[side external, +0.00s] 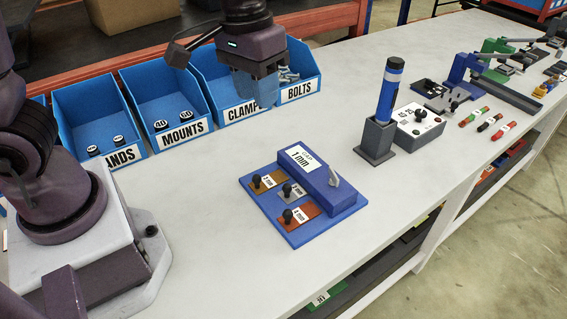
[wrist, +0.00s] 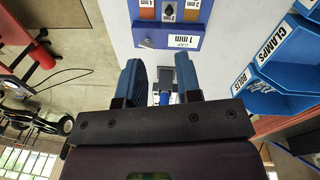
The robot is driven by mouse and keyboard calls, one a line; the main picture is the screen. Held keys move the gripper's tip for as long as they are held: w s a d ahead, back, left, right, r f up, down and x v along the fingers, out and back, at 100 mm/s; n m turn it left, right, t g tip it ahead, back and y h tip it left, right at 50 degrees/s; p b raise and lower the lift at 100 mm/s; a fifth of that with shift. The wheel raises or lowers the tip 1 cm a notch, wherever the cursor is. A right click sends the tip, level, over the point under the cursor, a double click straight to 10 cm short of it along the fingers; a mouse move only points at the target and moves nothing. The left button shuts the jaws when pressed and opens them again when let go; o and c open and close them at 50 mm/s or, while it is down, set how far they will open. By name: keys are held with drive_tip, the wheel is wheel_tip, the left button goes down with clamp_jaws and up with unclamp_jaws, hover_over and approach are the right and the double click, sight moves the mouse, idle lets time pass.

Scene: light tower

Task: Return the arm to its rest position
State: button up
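My gripper (side external: 258,88) hangs over the clamps bin in the side external view, with its blue fingers pointing down. In the wrist view its two blue fingers (wrist: 158,80) stand apart, and nothing is seen held between them.
Blue bins, including mounts (side external: 165,105) and bolts (side external: 303,75), line the back edge. A blue gap-gauge block (side external: 312,180) sits mid-bench. Coloured cylinders and clamp fixtures lie right. The front bench (side external: 200,235) is clear.

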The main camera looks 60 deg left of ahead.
drive_tip(key=s+a+r+m+t, duration=0.1)
drive_tip(key=s+a+r+t, duration=0.1)
drive_tip(key=s, duration=0.4)
drive_tip(key=s+a+r+m+t, duration=0.1)
drive_tip(key=s+a+r+t, duration=0.2)
drive_tip(key=s+r, duration=0.2)
drive_tip(key=shift+s+a+r+y, duration=0.3)
drive_tip(key=shift+s+y, duration=0.1)
drive_tip(key=shift+s, duration=0.05)
